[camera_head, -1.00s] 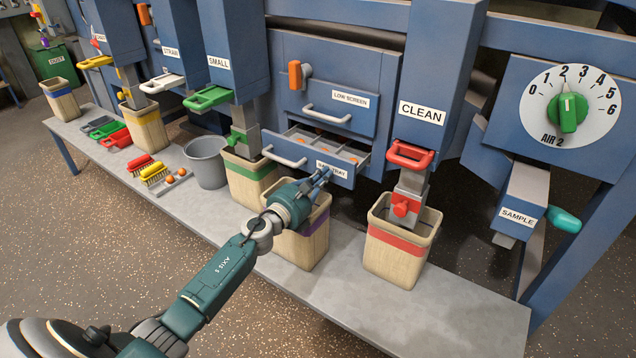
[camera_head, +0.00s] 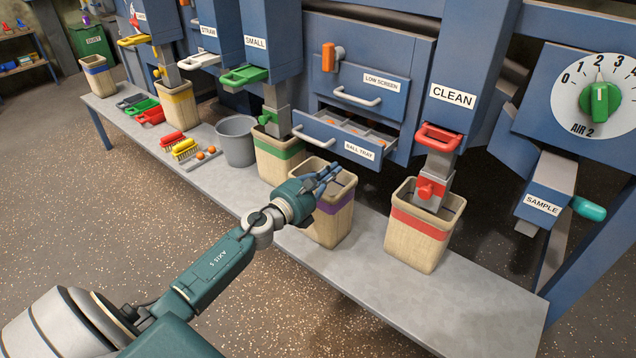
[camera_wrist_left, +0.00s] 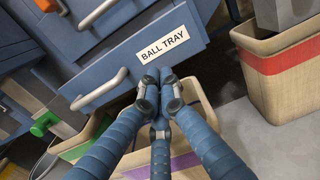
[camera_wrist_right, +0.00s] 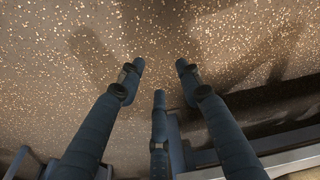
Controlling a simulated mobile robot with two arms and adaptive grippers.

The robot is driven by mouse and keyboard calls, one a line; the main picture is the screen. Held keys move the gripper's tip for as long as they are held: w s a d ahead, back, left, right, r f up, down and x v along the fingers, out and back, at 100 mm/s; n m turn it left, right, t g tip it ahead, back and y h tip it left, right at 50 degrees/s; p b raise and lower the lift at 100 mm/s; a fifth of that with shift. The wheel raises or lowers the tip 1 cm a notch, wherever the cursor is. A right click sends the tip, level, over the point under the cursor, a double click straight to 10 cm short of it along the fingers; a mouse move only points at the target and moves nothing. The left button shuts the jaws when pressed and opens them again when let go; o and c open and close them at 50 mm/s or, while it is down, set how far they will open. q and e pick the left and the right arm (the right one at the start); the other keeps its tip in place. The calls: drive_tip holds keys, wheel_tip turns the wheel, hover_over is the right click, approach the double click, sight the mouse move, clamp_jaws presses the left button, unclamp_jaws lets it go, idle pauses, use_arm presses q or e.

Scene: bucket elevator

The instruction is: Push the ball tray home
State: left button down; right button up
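The ball tray (camera_head: 385,157) is a blue drawer labelled BALL TRAY under the low screen drawer. It stands pulled out, with orange balls in its grey compartments and a pale handle (camera_head: 315,140) on its front. In the left wrist view the tray front (camera_wrist_left: 120,70) fills the upper middle. My left gripper (camera_head: 332,170) is just below and in front of the tray front, over the purple-banded bin. Its fingers (camera_wrist_left: 160,78) are together with nothing between them. Whether they touch the tray cannot be told. My right gripper (camera_wrist_right: 160,72) has its fingers spread and empty above the speckled floor.
The purple-banded bin (camera_head: 327,225) stands below the tray, between the green-banded bin (camera_head: 278,165) and the red-banded bin (camera_head: 415,240) on the grey bench (camera_head: 365,285). The low screen drawer (camera_head: 390,85) is above the tray. The red CLEAN handle (camera_head: 438,138) is to the right.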

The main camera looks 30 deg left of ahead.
use_arm(q)
drive_tip(key=s, duration=0.5)
drive_tip(key=b, duration=0.5)
approach(364, 155)
drive_tip(key=w, duration=0.7)
drive_tip(key=shift+d, duration=0.3)
use_arm(e)
wheel_tip(364, 155, up, 14)
drive_tip(key=t, duration=0.1)
drive_tip(key=shift+s+d+f, duration=0.15)
drive_tip(key=shift+s+d, duration=0.05)
drive_tip(key=shift+s, duration=0.15)
use_arm(q)
drive_tip(key=shift+w, duration=0.1)
